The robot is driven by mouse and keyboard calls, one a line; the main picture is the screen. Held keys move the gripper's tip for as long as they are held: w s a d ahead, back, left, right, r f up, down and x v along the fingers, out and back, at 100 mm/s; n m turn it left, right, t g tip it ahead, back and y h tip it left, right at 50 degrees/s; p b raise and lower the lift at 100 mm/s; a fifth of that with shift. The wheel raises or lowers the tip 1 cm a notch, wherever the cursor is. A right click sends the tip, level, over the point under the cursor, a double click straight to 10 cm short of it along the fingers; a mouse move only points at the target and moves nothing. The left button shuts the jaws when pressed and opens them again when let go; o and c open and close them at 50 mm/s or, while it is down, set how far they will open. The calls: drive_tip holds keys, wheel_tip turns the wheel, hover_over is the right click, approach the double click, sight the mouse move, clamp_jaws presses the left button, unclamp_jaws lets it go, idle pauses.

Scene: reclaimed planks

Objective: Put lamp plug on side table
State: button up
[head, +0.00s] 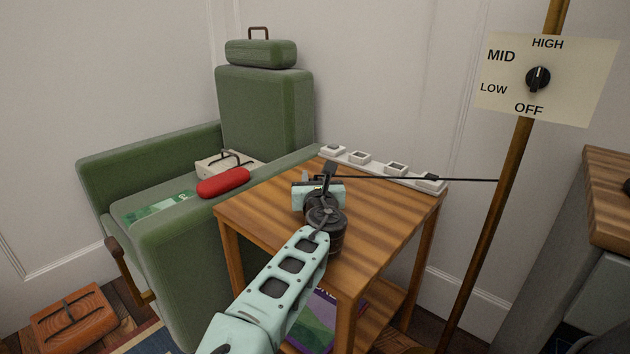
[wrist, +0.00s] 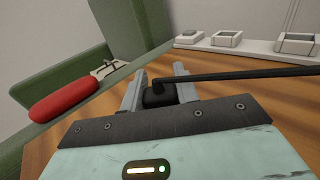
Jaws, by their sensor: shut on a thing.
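The black lamp plug (wrist: 158,97) is between the two grey fingers of my gripper (wrist: 160,90) in the wrist view. My gripper (head: 328,174) is shut on it and is over the back part of the wooden side table (head: 262,208) in the head view. A black cord (head: 465,180) runs from the plug to the right, across the white power strip, to the wooden lamp pole (head: 492,210). The cord also shows in the wrist view (wrist: 250,74). My wrist partly hides the plug in the head view. I cannot tell whether the plug touches the tabletop.
A white power strip (head: 378,167) lies along the table's back edge. A green armchair (head: 262,110) with a red object (head: 223,182) on its arm stands at the left. A sign with a dial (head: 540,79) hangs at the pole. The table's front right is clear.

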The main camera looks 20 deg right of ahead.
drive_tip(key=shift+f, duration=0.1)
drive_tip(key=o, duration=0.5)
drive_tip(key=shift+f, duration=0.1)
drive_tip(key=o, duration=0.5)
drive_tip(key=shift+c, duration=0.2)
drive_tip(key=shift+r, duration=0.3)
drive_tip(key=s, duration=0.4)
drive_tip(key=s+a+p, duration=0.1)
drive_tip(key=s, duration=0.3)
drive_tip(key=s+a+p, duration=0.1)
drive_tip(key=s, duration=0.2)
drive_tip(key=shift+s+a+f, duration=0.1)
drive_tip(key=shift+s+a, duration=0.05)
drive_tip(key=shift+s, duration=0.25)
